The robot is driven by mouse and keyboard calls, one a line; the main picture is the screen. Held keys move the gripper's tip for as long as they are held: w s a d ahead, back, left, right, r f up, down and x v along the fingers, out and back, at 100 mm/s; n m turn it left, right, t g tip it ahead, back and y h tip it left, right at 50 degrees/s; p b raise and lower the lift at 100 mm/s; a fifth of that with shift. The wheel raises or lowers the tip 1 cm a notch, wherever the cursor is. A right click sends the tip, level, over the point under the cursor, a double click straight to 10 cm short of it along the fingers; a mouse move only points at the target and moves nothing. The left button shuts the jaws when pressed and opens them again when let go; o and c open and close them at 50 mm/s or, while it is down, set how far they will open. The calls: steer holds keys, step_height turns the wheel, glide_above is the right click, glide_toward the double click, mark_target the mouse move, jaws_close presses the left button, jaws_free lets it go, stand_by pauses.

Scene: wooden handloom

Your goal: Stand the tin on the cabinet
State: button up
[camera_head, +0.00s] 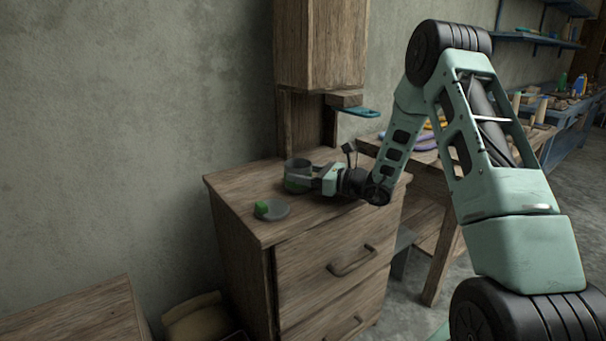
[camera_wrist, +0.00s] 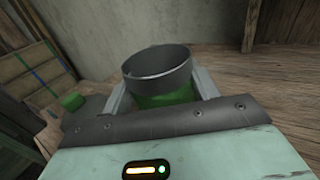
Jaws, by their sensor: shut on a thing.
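The tin (camera_head: 297,174) is a grey, open-topped can with a green lower part, on or just above the top of the wooden cabinet (camera_head: 235,202). It looks upright in the head view. My gripper (camera_head: 312,179) reaches it from the right and is shut on it. In the wrist view the tin (camera_wrist: 158,76) sits between my two fingers (camera_wrist: 160,90), its dark rim facing the camera. Its base is hidden, so I cannot tell whether it touches the cabinet top.
A grey dish (camera_head: 272,210) with a green block (camera_head: 262,207) sits near the cabinet's front left corner. A tall wooden post-like unit (camera_head: 318,45) rises behind. A workbench (camera_head: 432,150) with coloured items stands right. The cabinet top between dish and back wall is bare.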

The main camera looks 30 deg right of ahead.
steer(key=shift+f, duration=0.2)
steer(key=o, duration=1)
